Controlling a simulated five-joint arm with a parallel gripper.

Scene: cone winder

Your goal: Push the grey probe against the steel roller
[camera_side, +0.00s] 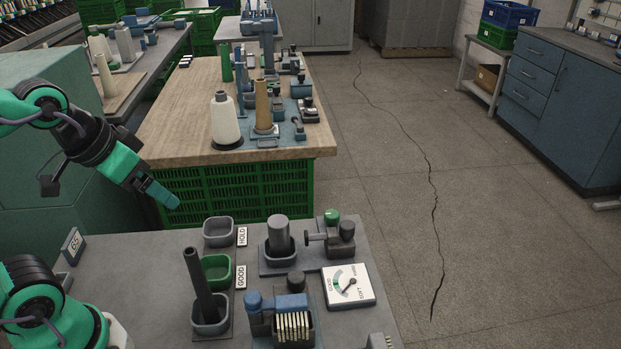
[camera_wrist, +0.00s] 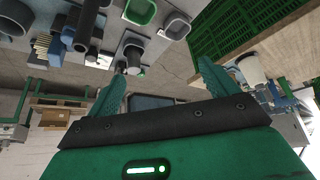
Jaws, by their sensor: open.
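An upright grey cylinder, which looks like the steel roller (camera_side: 278,232), stands in a dark cup on the grey bench. Right of it, a small dark-grey fixture with a green knob carries a short horizontal piece that looks like the grey probe (camera_side: 317,238). Its end points left at the roller with a small gap showing. My gripper (camera_side: 172,200) is at the left, past the bench's back edge, well away from both. In the wrist view my gripper (camera_wrist: 162,68) has its two green fingers wide apart with nothing between them.
A dark tube (camera_side: 199,278) stands tall in a tray on the left of the bench. Trays marked HOLD (camera_side: 218,231) and GOOD (camera_side: 216,271) sit behind it. A dial gauge (camera_side: 348,286) and a blue device (camera_side: 282,308) are at the front. A green crate (camera_side: 235,190) is behind.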

